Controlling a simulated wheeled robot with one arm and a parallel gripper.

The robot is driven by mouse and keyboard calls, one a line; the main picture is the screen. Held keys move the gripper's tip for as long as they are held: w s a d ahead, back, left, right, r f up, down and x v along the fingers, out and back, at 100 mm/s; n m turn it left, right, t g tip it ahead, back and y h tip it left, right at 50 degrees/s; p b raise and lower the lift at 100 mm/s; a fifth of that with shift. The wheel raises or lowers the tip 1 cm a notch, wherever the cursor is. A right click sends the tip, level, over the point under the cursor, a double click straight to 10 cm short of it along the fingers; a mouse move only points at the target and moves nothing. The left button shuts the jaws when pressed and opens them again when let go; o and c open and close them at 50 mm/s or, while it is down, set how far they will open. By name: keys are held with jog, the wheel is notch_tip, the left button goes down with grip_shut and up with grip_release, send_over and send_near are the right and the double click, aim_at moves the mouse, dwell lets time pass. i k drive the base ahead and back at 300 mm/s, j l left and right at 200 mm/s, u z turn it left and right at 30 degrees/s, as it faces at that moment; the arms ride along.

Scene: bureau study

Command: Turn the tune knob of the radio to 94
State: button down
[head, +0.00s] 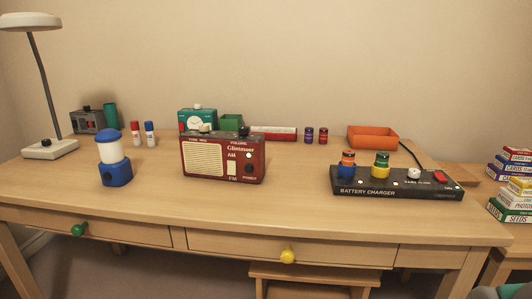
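The radio (222,157) is a dark red box standing upright near the middle of the desk, its front towards me. It has a cream speaker grille on the left, the name Glimmeer or similar, and AM, FM and POWER marks on the right. A cream knob (204,128) sits on its top left, above small lettering that seems to read TUNE. A dark knob (244,131) sits on its top right, above the word VOLUME. The knob's setting is too small to read.
A blue lantern (115,172) stands left of the radio; a black battery charger (395,185) lies to the right. A teal clock (197,116) and green box (231,122) are close behind. The desk (230,205) is bare before the radio.

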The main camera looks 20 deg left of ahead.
aim_at(203, 127)
jog(key=u, duration=1.25)
